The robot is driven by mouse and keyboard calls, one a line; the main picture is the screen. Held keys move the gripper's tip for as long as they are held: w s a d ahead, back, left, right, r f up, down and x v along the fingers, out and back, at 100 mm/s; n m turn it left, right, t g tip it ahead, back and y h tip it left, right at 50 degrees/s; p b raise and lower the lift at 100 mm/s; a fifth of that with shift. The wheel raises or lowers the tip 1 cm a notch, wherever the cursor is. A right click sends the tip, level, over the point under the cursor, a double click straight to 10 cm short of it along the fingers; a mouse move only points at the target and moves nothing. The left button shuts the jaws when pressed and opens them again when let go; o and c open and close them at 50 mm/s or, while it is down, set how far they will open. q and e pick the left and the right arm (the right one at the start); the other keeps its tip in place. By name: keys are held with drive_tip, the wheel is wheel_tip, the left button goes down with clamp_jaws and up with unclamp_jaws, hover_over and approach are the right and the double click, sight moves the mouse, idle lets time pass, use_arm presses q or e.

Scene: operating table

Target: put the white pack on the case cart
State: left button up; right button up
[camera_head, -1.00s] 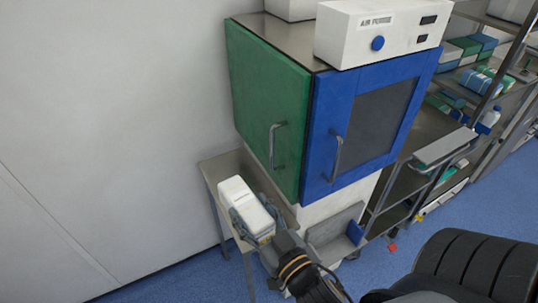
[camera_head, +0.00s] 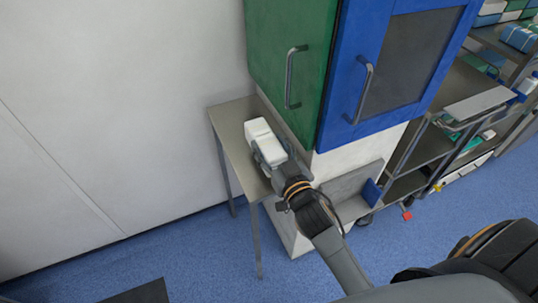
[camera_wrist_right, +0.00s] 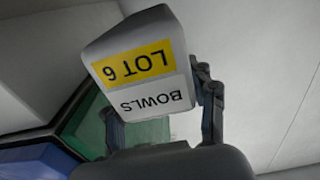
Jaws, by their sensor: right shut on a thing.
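The white pack (camera_head: 262,132) is in my right gripper (camera_head: 270,152), over the small grey side table in the head view. In the right wrist view the pack (camera_wrist_right: 140,65) shows a yellow label "LOT 6" and the word "BOWLS", upside down. The fingers of the right gripper (camera_wrist_right: 158,102) are on either side of it. I cannot tell whether the pack touches the table top. A metal shelved cart (camera_head: 440,148) stands to the right of the cabinet; I cannot tell whether it is the case cart. My left gripper is not in view.
The small side table (camera_head: 232,122) stands against the wall, left of a cabinet with a green door (camera_head: 288,50) and a blue door (camera_head: 350,105), both shut. Shelves at the upper right hold several blue and green packs (camera_head: 520,38). Blue floor (camera_head: 200,255) is open in front.

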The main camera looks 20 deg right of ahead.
drive_tip(key=shift+f, duration=1.75)
drive_tip(key=shift+f+b, duration=0.1)
drive_tip(key=shift+b, duration=0.25)
drive_tip(key=o, duration=1.4)
drive_tip(key=shift+f, duration=0.1)
drive_tip(key=shift+c, duration=0.2)
drive_tip(key=shift+s+r, duration=0.1)
drive_tip(key=shift+r, duration=0.1)
drive_tip(key=s+b, duration=0.1)
drive_tip(key=s, duration=1.1)
drive_tip(key=shift+d, duration=0.2)
